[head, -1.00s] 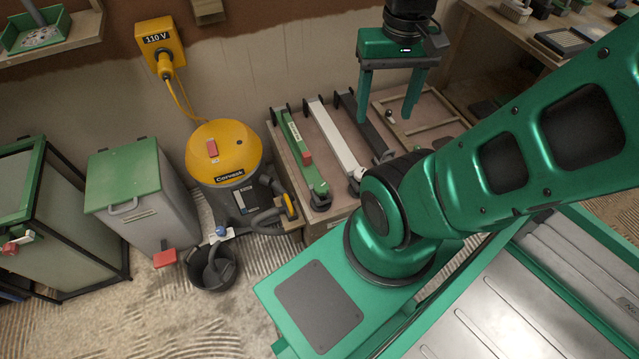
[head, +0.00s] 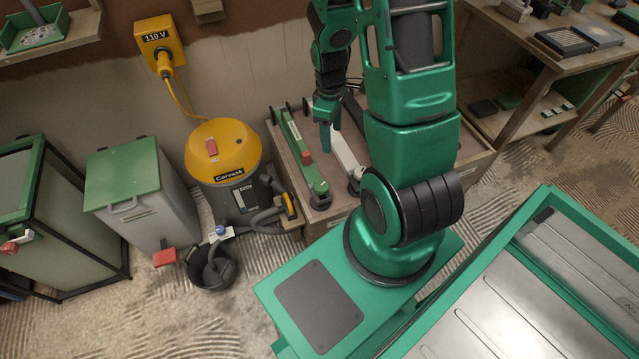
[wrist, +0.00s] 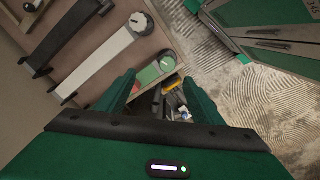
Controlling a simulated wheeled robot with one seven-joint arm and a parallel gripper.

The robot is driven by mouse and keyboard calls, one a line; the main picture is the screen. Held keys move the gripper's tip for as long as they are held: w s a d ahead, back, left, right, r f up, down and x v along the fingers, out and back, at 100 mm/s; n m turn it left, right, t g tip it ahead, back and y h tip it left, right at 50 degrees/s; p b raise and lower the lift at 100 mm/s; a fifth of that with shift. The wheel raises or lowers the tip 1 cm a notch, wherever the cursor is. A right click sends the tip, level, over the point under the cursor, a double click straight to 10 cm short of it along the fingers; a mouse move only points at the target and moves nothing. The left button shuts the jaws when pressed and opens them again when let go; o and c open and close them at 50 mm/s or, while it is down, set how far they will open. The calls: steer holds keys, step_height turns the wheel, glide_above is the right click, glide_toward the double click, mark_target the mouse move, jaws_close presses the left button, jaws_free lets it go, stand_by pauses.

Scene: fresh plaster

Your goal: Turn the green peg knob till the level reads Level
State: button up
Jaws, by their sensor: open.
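A green bar (head: 297,147) lies on the low wooden bench, with a red block (head: 307,158) on it. The level's reading is too small to make out. My gripper (head: 331,140) is open and empty, over the bench between the green bar and the white bar (head: 347,152). In the wrist view, its two fingers (wrist: 160,100) stand apart on either side of the green bar, short of the knob.
The white bar has a pale knob (wrist: 138,21) at its end; a dark bar (wrist: 65,35) lies beyond it.

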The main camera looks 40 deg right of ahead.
mark_target(321, 185)
steer(key=shift+w+a+f+n+y, duration=0.2)
steer(key=shift+a+f+n, duration=0.4)
steer(key=shift+f, duration=3.4)
steer(key=shift+w+a+f+n+y, duration=0.25)
steer(key=shift+f+n, duration=0.6)
steer(key=shift+f, duration=3.2)
steer(key=shift+w+a+f+n+h, duration=0.1)
steer(key=shift+a+f+n, duration=0.55)
steer(key=shift+f, duration=3.35)
steer(key=shift+d, duration=0.1)
steer(key=shift+c, duration=0.2)
steer(key=c, duration=1)
